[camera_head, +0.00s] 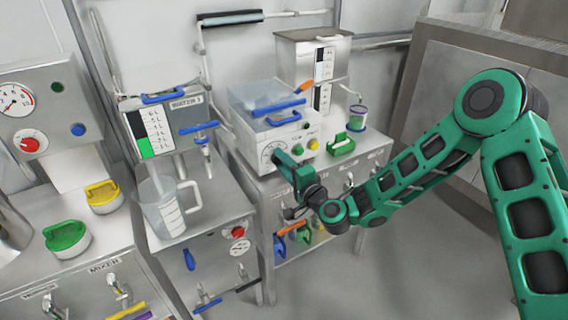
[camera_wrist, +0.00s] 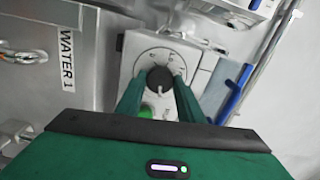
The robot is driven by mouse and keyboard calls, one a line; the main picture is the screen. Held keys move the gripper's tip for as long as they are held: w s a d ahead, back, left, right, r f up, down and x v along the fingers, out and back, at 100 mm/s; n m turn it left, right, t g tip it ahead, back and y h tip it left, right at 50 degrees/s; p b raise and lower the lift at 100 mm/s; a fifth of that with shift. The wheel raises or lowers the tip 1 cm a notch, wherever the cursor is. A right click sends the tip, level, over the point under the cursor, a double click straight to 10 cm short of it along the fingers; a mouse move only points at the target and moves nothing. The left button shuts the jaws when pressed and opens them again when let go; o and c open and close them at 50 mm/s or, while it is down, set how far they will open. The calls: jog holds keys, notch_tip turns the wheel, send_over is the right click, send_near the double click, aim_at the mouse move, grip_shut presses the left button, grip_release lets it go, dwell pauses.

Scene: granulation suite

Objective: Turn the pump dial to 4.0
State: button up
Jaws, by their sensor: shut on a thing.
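The pump is a white box (camera_head: 300,141) with a dial on its front, on the middle-right bench. In the wrist view the dial's dark round knob (camera_wrist: 160,79) sits on a pale face (camera_wrist: 150,58) with a ring of scale marks. A light mark on the knob points down in that picture; the numbers are too small to read. My gripper (camera_wrist: 159,84) is shut on the knob, one green finger on each side. In the head view my gripper (camera_head: 282,160) reaches the pump's front from the right and partly hides the dial.
A green-handled item (camera_head: 341,144) stands right of the pump. A clear jug (camera_head: 167,207) stands on the left bench. The floor at right is clear.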

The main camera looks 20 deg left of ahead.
jog(key=shift+w+d+f, duration=0.1)
jog(key=shift+w+d, duration=0.1)
jog(key=shift+w, duration=0.05)
jog(key=o, duration=1.1)
jog(key=shift+c, duration=0.2)
jog(key=shift+s, duration=0.1)
jog(key=shift+a, duration=0.1)
jog(key=shift+s, duration=0.1)
jog(key=v, duration=1)
jog(key=shift+d, duration=0.25)
